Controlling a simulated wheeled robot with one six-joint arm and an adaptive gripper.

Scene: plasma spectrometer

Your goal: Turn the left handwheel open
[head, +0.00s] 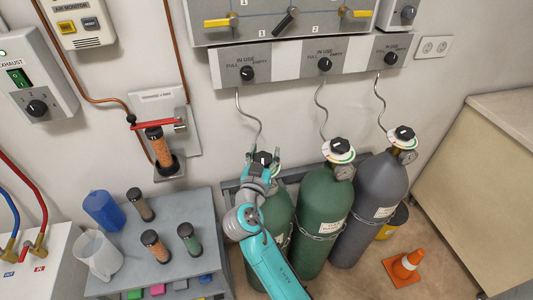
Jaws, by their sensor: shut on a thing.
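The left green gas cylinder (281,215) stands in a rack against the wall, partly hidden behind my arm. Its black left handwheel (263,157) shows between the fingers of my gripper (264,156). My gripper comes down from above and in front, with one finger on each side of the handwheel, and is shut on it. The valve under the handwheel is hidden by my gripper. How far the handwheel is turned cannot be told.
A middle green cylinder (323,219) and a grey cylinder (373,210) stand close on the right, with their own black handwheels. A grey bench (185,265) with jars is at left. An orange cone (405,265) stands on the floor at right.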

